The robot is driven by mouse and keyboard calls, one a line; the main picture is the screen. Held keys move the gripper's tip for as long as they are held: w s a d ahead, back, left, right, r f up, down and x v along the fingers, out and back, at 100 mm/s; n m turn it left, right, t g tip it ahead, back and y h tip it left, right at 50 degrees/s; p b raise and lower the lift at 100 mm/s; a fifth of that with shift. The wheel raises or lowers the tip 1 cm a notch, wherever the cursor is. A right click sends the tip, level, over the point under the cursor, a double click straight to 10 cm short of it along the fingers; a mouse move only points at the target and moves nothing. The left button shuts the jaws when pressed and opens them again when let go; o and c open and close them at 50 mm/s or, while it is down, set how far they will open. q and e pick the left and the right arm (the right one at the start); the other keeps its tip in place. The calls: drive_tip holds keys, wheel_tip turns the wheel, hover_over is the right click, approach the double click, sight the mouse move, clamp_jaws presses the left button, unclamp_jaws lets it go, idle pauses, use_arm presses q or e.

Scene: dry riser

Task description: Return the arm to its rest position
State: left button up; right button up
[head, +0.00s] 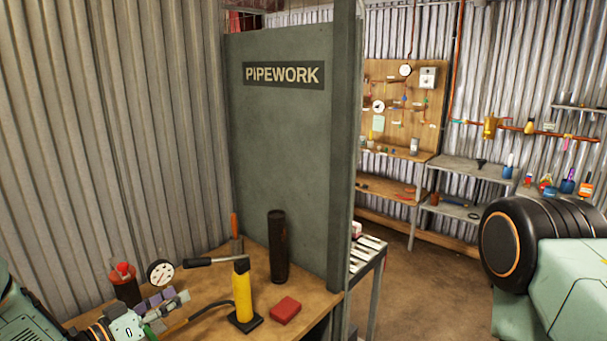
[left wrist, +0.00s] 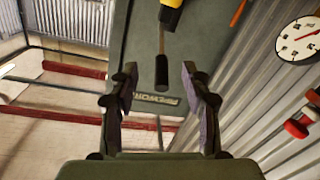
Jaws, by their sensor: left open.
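My left gripper (head: 165,303) is at the lower left of the head view, low over the wooden bench (head: 213,261). In the left wrist view its two fingers (left wrist: 160,85) stand apart, with nothing seen held between them. A yellow upright tool (head: 243,295) on a black base stands to the right of the gripper in the head view. A lever with a black grip (head: 197,262) extends left from its top. In the left wrist view that grip (left wrist: 162,72) shows between the fingers, apparently beyond them. My right arm (head: 560,270) shows at the right; its gripper is out of view.
A gauge (head: 160,272), a red-topped dark container (head: 124,284), a dark cylinder (head: 277,247) and a red block (head: 285,310) are on or above the bench near the gripper. A grey panel marked PIPEWORK (head: 285,150) rises behind. Open floor (head: 440,290) lies to the right.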

use_arm(q)
drive_tip(key=s+d+f+n+g+y, duration=0.2)
drive_tip(key=s+d+f+g+y, duration=0.15)
drive_tip(key=s+f, duration=0.4)
drive_tip(key=s+d+f+n+g+y, duration=0.2)
drive_tip(key=s+d+f, duration=0.2)
drive_tip(key=s+f, duration=0.3)
drive_tip(key=s+a+f+g+y+b, duration=0.15)
drive_tip(key=s+g, duration=0.35)
drive_tip(key=s, duration=0.9)
drive_tip(key=s+f+g+y+p, duration=0.1)
drive_tip(key=s+f+g+y, duration=0.2)
drive_tip(key=s, duration=1.1)
wheel_tip(320, 180, down, 24)
drive_tip(key=w+b, duration=0.1)
drive_tip(key=b, duration=2.4)
drive_tip(key=shift+d+g, duration=0.25)
drive_tip(key=shift+g, duration=0.2)
use_arm(e)
wheel_tip(320, 180, down, 26)
drive_tip(key=shift+w+a+r, duration=0.15)
drive_tip(key=shift+w, duration=0.05)
use_arm(q)
drive_tip(key=shift+s, duration=0.1)
use_arm(e)
drive_tip(key=shift+s+r, duration=0.1)
use_arm(q)
drive_tip(key=shift+s+a, duration=0.1)
use_arm(e)
drive_tip(key=shift+a, duration=0.1)
